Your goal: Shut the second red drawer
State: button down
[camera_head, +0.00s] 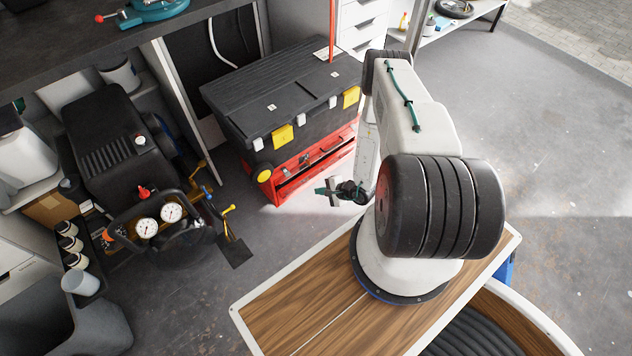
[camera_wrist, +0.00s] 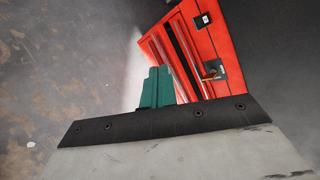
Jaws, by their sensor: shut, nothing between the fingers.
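The red drawer unit (camera_head: 312,158) sits under a black toolbox on the floor, left of my arm. A lower red drawer (camera_head: 316,176) stands out from the front, with a dark gap above it; how far it is out is hard to tell. In the wrist view the red drawer fronts (camera_wrist: 205,50) appear tilted, with a dark slot between them and a latch at one end. My gripper (camera_head: 324,190) is just in front of the drawers in the head view. Its green fingers (camera_wrist: 157,86) are shut and empty, close to the red fronts. Contact cannot be told.
The black toolbox (camera_head: 285,92) with yellow latches stands on the drawer unit. A compressor with gauges (camera_head: 147,227) stands to the left. A dark workbench (camera_head: 60,45) is at the upper left. Grey floor (camera_head: 555,160) is open at the right.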

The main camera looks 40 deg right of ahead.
jog(key=d+f+h, duration=0.4)
jog(key=d+f, duration=0.1)
jog(key=d, duration=0.1)
jog(key=w+f+n, duration=0.1)
jog(key=w+f, duration=0.5)
jog(key=w, duration=0.5)
jog(key=shift+f+n, duration=0.3)
jog(key=shift+f, duration=0.05)
jog(key=shift+w+d, duration=0.1)
